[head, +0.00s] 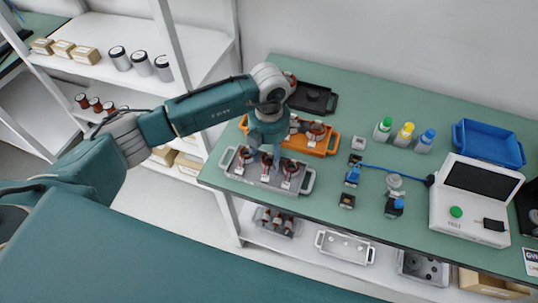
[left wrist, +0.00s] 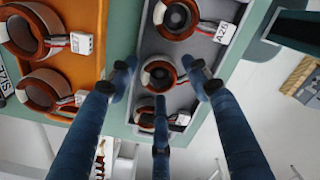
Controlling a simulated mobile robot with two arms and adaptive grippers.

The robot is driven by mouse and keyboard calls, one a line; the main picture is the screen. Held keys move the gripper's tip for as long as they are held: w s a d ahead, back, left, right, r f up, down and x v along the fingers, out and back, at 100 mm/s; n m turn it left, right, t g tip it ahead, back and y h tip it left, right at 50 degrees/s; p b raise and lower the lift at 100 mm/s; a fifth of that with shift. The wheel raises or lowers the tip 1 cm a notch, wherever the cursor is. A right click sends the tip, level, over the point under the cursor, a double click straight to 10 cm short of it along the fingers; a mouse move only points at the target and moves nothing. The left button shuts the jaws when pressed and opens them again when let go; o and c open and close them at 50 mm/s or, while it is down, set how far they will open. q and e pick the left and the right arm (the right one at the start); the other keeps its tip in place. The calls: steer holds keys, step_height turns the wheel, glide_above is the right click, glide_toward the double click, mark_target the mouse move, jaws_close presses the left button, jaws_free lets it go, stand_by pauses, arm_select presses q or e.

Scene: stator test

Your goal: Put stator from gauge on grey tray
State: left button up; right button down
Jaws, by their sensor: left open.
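The grey tray (head: 238,176) lies at the front left of the green table and holds copper stators. My left gripper (head: 274,155) is above this tray, pointing down. In the left wrist view, my open gripper (left wrist: 160,84) has its fingers spread over the tray's stators: a middle stator (left wrist: 162,74) and a lower stator (left wrist: 142,118) lie around the fingertips, and an upper stator (left wrist: 177,18) is clear of them. The fingers partly hide the lower ones. A small fixture with a pale round top (head: 394,181), possibly the gauge, stands right of the tray; I see no copper stator on it.
An orange tray (head: 332,147) with stators lies behind the grey one, and a black tray (head: 325,100) farther back. Bottles (head: 404,135), a blue bin (head: 490,143) and a white tester (head: 463,207) with a blue cable stand to the right. Shelving (head: 205,50) is at left.

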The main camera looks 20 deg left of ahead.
arm_select(q)
steer(key=shift+r, duration=0.1)
stand_by(0.3)
steer(key=shift+r+p, duration=0.4)
steer(key=shift+r, duration=0.2)
steer(key=shift+r+p, duration=1)
steer(key=shift+r, duration=0.85)
steer(key=o, duration=0.6)
steer(key=shift+c, duration=0.2)
step_height(320, 180, up, 12)
